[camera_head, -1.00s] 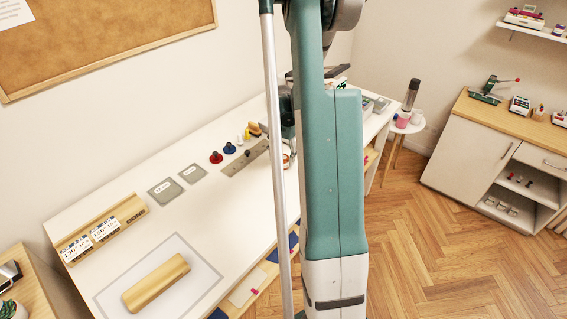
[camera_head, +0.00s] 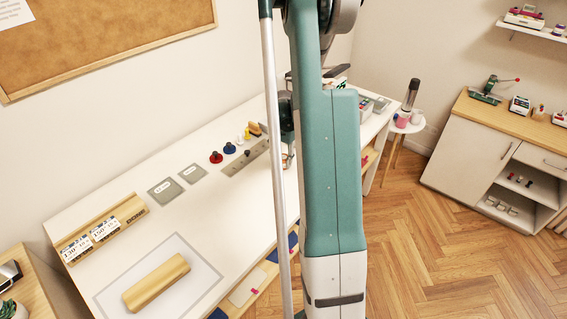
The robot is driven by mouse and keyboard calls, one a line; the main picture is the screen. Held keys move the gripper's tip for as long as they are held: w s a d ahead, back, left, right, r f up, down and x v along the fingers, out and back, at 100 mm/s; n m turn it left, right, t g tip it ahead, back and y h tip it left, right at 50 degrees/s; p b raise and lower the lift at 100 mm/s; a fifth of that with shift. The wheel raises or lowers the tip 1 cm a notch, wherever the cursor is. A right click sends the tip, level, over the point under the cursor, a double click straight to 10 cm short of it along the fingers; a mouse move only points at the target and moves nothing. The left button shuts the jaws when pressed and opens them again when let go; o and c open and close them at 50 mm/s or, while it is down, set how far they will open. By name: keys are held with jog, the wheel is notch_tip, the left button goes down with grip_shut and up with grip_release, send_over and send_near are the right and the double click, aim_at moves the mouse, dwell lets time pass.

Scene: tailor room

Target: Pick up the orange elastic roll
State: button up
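My gripper (camera_head: 287,155) is mostly hidden behind my own teal arm, over the far part of the white worktable (camera_head: 215,212). Only a slim part of it shows at the arm's left edge. I cannot tell whether its fingers are open or shut. A small orange-brown and pale thing (camera_head: 286,160) shows beside the fingertips. It may be the orange elastic roll, but it is too small and covered to be sure. I cannot tell whether the gripper touches or holds it.
A grey metal strip (camera_head: 238,164), a red knobbed piece (camera_head: 216,157), a blue one (camera_head: 229,148) and a wooden-handled piece (camera_head: 254,129) lie left of the gripper. A wooden block (camera_head: 156,283) lies at the front. Grey trays (camera_head: 381,104) stand at the far right.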

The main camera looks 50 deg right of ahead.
aim_at(283, 157)
jog(key=shift+c, duration=1.3)
jog(key=shift+r, duration=0.15)
jog(key=shift+r, duration=4.85)
